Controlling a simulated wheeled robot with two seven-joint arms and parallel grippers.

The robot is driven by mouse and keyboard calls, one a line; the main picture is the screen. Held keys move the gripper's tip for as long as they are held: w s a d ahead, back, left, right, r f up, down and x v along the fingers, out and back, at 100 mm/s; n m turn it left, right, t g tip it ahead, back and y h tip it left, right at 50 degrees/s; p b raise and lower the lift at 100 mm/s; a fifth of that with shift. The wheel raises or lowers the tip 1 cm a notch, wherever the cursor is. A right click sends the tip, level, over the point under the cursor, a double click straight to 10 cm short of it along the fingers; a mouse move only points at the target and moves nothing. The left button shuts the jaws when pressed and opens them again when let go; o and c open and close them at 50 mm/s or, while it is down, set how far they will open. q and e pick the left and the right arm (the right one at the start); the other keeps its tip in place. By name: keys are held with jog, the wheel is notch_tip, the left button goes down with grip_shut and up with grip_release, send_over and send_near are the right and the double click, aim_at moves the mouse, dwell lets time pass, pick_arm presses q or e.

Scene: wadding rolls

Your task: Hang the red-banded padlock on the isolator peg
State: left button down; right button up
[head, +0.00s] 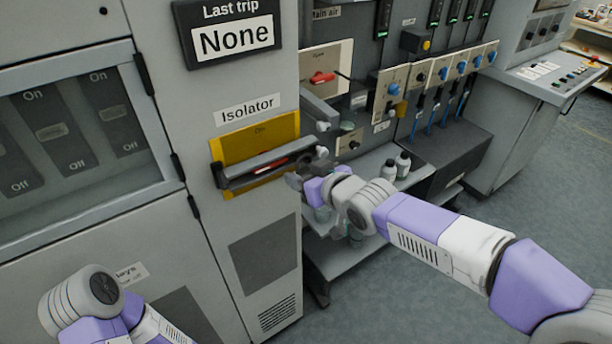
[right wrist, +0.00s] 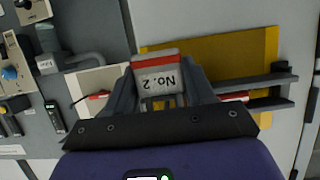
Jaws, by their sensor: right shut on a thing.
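The padlock (right wrist: 158,76), a pale block marked "No. 2" with a red band, is held between the two fingers of my right gripper (right wrist: 162,88) in the right wrist view. In the head view my right gripper (head: 308,177) is beside the right end of the isolator's dark handle; I cannot make out the padlock there. The isolator is a yellow plate (head: 231,150) under an "Isolator" label, with a dark bar and a red part across it. The plate also shows behind the padlock in the right wrist view (right wrist: 226,60). I cannot make out the peg clearly. My left gripper is out of view.
A cabinet with switches (head: 85,125) stands left of the isolator. A "Last trip None" sign (head: 232,37) is above. Right of it are a red-handled valve panel (head: 338,68), blue-knobbed switches and a shelf with white bottles (head: 402,165). Open floor lies at lower right.

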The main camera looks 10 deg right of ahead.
dwell(0.4)
jog(key=o, duration=1.2)
